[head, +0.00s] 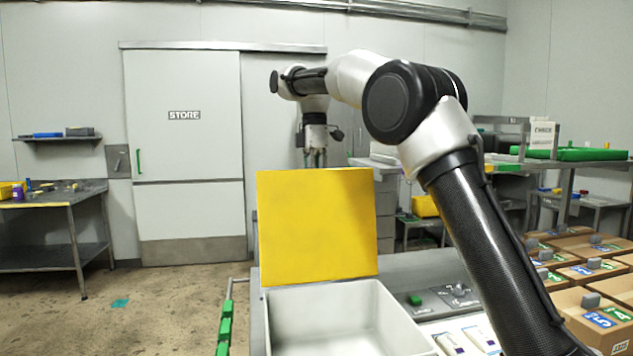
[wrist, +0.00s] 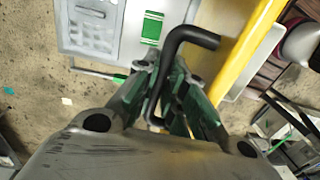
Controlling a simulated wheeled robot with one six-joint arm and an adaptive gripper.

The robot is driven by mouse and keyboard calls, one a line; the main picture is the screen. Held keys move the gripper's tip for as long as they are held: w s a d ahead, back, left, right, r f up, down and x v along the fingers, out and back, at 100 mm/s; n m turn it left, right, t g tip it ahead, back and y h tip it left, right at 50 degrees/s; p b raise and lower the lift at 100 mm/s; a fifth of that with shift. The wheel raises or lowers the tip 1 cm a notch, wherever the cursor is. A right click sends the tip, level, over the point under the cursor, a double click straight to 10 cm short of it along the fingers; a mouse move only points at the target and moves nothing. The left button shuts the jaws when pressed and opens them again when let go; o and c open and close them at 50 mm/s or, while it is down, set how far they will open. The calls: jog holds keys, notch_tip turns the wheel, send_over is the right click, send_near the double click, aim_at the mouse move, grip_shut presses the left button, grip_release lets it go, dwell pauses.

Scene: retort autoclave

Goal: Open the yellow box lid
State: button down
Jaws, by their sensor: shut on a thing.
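The yellow lid (head: 317,228) stands about upright at the back edge of a pale open box (head: 342,318), whose visible inside looks empty. In the wrist view the lid (wrist: 245,62) is a yellow strip at upper right, seen nearly edge-on. A black bent handle (wrist: 172,62) shows beside it, between the green-padded fingers. My gripper (head: 316,160) points down at the lid's top edge in the head view, its tips partly hidden behind the lid. In the wrist view my gripper (wrist: 168,92) is shut on the black handle.
Cartons (head: 590,315) and packets (head: 470,340) lie to the right of the box. A green-sleeved rail (head: 225,325) runs along its left. A metal table (head: 55,205) stands far left, with open floor (head: 165,300) between. A STORE door (head: 185,150) is behind.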

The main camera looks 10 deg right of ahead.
jog(key=shift+w, duration=0.3)
jog(key=c, duration=1.9)
grip_release()
jog(key=o, duration=0.4)
jog(key=shift+w+a, duration=0.1)
jog(key=shift+w, duration=0.1)
